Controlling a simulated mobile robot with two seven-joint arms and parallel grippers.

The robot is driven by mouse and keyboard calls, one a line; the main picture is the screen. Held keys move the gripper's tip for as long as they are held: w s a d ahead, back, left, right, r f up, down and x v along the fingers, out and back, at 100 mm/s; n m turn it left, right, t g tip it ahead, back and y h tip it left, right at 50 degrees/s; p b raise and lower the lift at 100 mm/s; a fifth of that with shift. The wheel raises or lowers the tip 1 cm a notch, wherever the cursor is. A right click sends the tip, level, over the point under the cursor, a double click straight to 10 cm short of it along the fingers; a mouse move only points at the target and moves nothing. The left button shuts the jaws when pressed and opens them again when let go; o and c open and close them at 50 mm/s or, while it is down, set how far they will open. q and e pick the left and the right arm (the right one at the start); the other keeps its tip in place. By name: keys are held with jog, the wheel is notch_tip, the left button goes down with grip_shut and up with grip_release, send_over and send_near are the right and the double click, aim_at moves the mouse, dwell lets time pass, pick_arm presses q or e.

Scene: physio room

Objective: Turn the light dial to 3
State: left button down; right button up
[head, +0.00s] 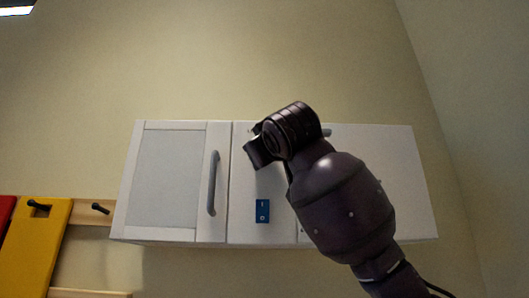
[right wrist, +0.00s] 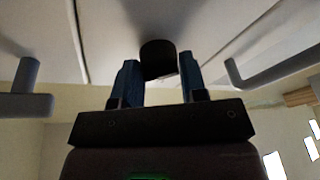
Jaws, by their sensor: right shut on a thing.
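In the right wrist view, a dark round knob (right wrist: 158,50), which looks like the light dial, stands out from a pale cabinet face. The two blue fingers of my right gripper (right wrist: 158,64) are on either side of it, shut on it. In the head view, my right arm and wrist cover the dial and the fingertips, and only the wrist and a dark gripper part (head: 262,152) show against the cabinet (head: 372,180). No numbers or pointer mark on the dial can be read. My left gripper is in neither view.
A grey bar handle (head: 213,183) is on the cabinet's left door. A small blue switch plate (head: 262,211) sits below my wrist. Handles flank my gripper in the right wrist view, left (right wrist: 26,92) and right (right wrist: 272,70). A yellow board (head: 36,245) hangs at lower left.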

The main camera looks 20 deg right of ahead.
jog(key=o, duration=0.9)
jog(key=b+v, duration=0.1)
jog(key=v, duration=1)
jog(key=shift+b, duration=0.3)
jog(key=shift+w, duration=0.1)
